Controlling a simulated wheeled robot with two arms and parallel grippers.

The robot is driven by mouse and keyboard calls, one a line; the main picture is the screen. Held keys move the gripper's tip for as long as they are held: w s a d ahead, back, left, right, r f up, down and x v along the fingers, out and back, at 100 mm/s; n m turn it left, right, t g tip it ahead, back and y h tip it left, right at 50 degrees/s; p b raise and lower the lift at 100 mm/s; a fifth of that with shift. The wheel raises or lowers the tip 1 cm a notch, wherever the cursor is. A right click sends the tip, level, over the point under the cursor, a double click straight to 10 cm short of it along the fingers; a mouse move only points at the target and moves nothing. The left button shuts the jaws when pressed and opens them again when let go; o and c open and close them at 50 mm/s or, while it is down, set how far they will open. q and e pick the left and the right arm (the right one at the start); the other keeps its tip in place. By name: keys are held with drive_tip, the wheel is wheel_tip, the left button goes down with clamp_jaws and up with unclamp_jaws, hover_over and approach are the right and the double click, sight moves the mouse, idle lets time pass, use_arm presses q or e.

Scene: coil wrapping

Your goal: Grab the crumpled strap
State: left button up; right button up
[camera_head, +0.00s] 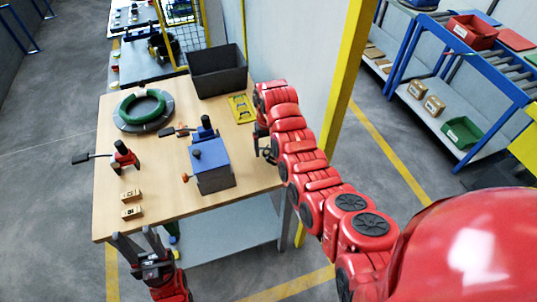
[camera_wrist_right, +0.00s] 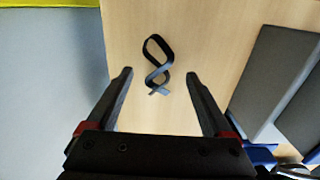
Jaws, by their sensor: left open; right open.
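The crumpled strap (camera_wrist_right: 163,72) is a dark, thin band twisted into a figure-eight loop. In the right wrist view it lies on the wooden table top, ahead of and between my right fingers. I cannot make it out in the head view, where my right arm covers that area. My right gripper (camera_wrist_right: 159,74) is open, with nothing between its fingers in contact; it also shows at the table's right edge in the head view (camera_head: 265,147). My left gripper (camera_head: 138,240) is open and empty at the table's front left edge.
On the wooden table (camera_head: 120,215) stand a blue-grey box device (camera_head: 212,165), a green coil (camera_head: 142,106) on a dark round base, a red-and-black tool (camera_head: 124,155), two small boxes (camera_head: 132,204), a yellow tray (camera_head: 242,108) and a dark bin (camera_head: 218,70). A yellow post (camera_head: 345,80) rises behind my right arm.

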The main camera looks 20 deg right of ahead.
sight(269, 152)
drive_tip(key=shift+f+p, duration=0.55)
drive_tip(key=shift+f, duration=1.1)
clamp_jaws()
